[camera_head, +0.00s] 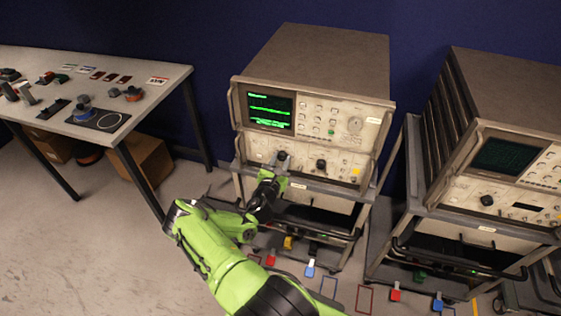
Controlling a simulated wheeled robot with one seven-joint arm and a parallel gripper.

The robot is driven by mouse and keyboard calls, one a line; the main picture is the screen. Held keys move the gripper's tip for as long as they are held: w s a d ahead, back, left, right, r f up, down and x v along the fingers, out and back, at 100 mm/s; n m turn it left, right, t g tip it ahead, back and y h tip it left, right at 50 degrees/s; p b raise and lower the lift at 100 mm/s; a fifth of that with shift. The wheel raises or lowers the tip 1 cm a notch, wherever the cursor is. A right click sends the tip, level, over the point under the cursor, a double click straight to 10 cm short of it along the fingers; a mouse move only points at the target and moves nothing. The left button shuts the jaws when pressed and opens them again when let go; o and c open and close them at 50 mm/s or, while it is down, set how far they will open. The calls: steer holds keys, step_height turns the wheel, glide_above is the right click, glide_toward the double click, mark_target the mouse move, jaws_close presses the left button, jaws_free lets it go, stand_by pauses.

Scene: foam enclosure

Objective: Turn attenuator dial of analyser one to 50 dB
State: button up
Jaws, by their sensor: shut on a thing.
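One analyser (318,112) stands on a cart at the centre, with its green-lit screen (269,109) at upper left of its front. My gripper (281,161) is at the lower front panel, left of a black knob (321,164). It is shut on a dial there, most of which the gripper hides. The dial's marks and setting cannot be read from here. My green arm reaches up to it from the bottom of the view. A second analyser (505,155) stands at the right with a darker screen; the small labels are too small to read.
A white table (150,85) with several small parts stands at the left, with cardboard boxes (146,160) under it. Carts (345,225) carry the analysers. Red and blue items lie on the floor near the carts. Floor at lower left is clear.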

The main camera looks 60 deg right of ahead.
steer(key=m+b, duration=0.1)
steer(key=m, duration=0.5)
steer(key=shift+m, duration=0.4)
stand_by(0.4)
steer(key=o, duration=1)
steer(key=shift+o, duration=0.2)
steer(key=shift+a, duration=0.1)
steer(key=s+a, duration=0.2)
steer(key=a, duration=1.3)
steer(key=shift+s+a, duration=0.2)
steer(key=shift+a, duration=0.05)
steer(key=shift+m, duration=0.3)
